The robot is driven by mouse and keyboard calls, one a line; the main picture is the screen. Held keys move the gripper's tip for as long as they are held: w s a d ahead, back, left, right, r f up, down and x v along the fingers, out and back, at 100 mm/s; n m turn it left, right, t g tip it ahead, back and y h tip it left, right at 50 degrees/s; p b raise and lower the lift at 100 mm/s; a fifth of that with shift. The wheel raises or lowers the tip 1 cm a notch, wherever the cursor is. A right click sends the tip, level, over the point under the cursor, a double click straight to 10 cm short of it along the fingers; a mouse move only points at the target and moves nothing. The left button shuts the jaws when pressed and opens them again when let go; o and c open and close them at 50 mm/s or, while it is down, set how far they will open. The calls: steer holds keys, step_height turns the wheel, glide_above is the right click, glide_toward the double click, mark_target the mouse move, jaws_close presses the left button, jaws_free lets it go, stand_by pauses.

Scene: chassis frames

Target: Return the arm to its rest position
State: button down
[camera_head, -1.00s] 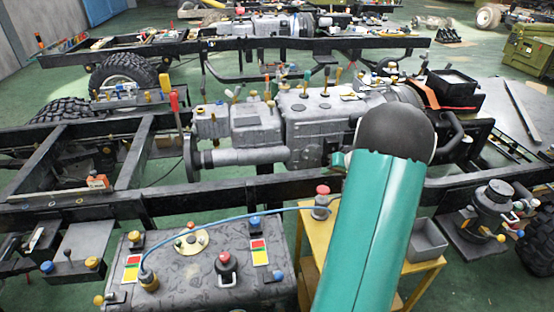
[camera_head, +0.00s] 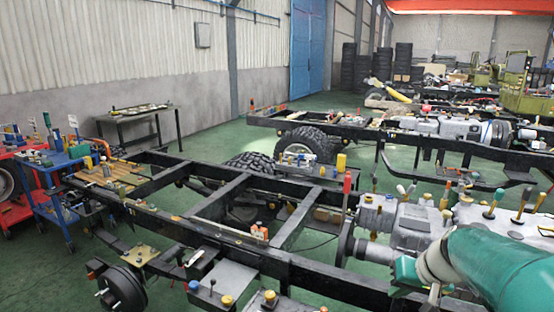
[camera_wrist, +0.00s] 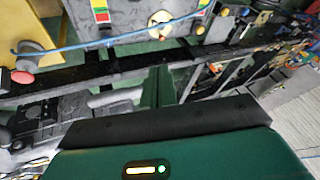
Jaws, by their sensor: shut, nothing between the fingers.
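My teal arm link (camera_head: 505,272) lies across the lower right corner of the head view, in front of the grey engine and gearbox.
A black chassis frame (camera_head: 285,240) with several small parts crosses the foreground. A blue cart (camera_head: 60,190) stands at the left and a dark table (camera_head: 140,120) near the wall. Another chassis (camera_head: 350,132) lies behind. Green floor (camera_head: 215,140) is clear between the table and the frames.

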steer(key=s+a+r+n+h, duration=0.2)
steer(key=s+a+r, duration=0.1)
steer(key=s+a, duration=1.1)
steer(key=shift+s+a+n, duration=0.25)
steer(key=shift+a+n, duration=0.15)
steer(key=shift+a, duration=0.1)
